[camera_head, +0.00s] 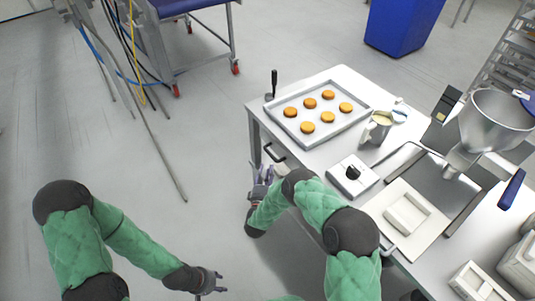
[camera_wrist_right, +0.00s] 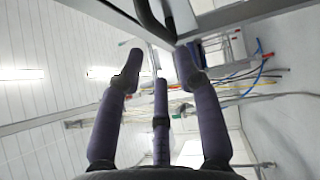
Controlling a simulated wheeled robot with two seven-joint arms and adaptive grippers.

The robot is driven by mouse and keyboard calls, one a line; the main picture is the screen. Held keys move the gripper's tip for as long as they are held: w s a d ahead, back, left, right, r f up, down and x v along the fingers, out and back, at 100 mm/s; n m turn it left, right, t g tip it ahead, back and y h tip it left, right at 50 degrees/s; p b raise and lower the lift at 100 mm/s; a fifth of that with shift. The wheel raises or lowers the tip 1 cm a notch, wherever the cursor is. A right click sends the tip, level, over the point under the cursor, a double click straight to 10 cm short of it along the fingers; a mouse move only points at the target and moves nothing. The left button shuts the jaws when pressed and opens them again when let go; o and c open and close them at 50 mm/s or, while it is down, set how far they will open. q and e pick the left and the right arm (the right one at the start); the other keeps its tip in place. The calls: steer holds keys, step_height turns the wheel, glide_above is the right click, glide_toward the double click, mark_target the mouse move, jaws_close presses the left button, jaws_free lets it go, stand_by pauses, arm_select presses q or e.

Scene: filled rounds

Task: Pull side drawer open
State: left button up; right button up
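The side drawer's black handle (camera_head: 274,153) is on the table's left side, below the tabletop edge. The drawer front itself is hardly visible from above. In the right wrist view, a dark curved bar that looks like the handle (camera_wrist_right: 155,25) shows at the top, beyond the fingertips. My right gripper (camera_head: 260,178) is just below the handle in the head view.
The white table (camera_head: 345,82) holds a tray (camera_head: 272,105) of several orange-brown rounds, a jug (camera_head: 376,130), a small box with a black knob (camera_head: 353,173) and a metal funnel machine (camera_head: 492,122). A blue bin (camera_head: 402,25) stands behind.

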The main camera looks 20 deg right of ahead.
mark_target(270, 155)
steer(key=b+x, duration=0.2)
steer(key=x, duration=0.6)
steer(key=shift+w+d, duration=0.1)
steer(key=shift+w, duration=0.3)
jaws_close()
